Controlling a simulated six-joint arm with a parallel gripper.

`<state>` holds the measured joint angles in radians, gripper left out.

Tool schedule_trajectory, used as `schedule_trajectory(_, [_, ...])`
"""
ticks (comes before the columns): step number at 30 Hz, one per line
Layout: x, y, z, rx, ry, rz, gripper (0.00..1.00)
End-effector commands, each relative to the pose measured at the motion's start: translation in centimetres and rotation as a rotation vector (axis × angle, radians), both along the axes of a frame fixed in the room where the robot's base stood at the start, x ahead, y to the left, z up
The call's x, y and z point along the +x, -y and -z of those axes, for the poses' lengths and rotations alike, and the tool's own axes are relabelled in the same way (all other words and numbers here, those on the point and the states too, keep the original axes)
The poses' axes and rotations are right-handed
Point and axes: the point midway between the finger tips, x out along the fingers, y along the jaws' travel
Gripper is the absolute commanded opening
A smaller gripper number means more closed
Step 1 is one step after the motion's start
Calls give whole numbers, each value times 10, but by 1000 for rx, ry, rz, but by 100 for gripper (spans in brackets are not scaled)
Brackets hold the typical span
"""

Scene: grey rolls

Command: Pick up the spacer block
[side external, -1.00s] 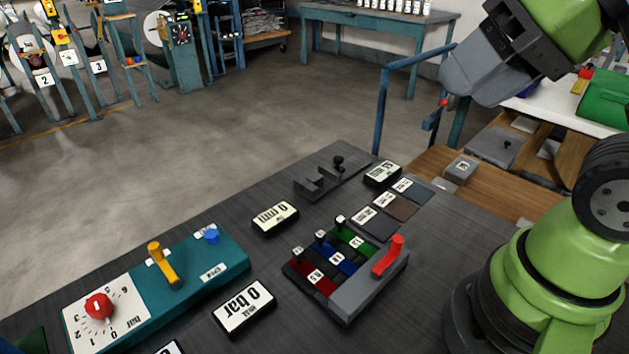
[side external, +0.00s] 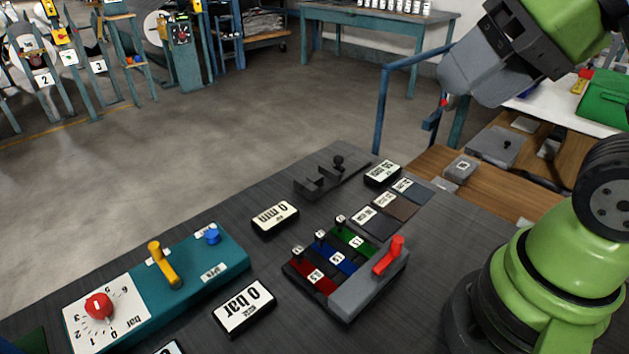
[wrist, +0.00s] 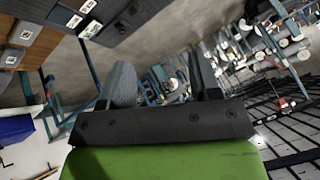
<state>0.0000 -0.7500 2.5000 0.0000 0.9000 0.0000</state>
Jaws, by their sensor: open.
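No single item is clearly marked as the spacer block. A rack (side external: 345,300) on the dark bench holds red (side external: 319,280), blue (side external: 340,261) and green (side external: 356,240) blocks side by side, each with a label and a black knob; a small grey labelled block (side external: 460,168) lies on the wooden table. I cannot tell which is meant. My gripper (side external: 470,85) is raised at the upper right, well away from the rack. In the wrist view its two fingers (wrist: 163,80) stand apart with nothing between them.
A red handle (side external: 388,256) stands up from the rack. A teal panel (side external: 215,262) with a yellow lever and knobs is at the left. A black fixture (side external: 330,176) stands behind the rack. Several labelled pads (side external: 398,207) lie right of it. A blue rail (side external: 381,105) stands near my gripper.

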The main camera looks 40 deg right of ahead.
Motion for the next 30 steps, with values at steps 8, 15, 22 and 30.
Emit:
schedule_trajectory(8, [31, 3, -13, -116, -35, -140, 57])
schedule_trajectory(15, [116, 15, -16, -368, -117, -528, 57])
schedule_trajectory(22, [198, 31, 24, -555, -191, -943, 57])
schedule_trajectory(30, [268, 53, 117, -681, -250, -1455, 57])
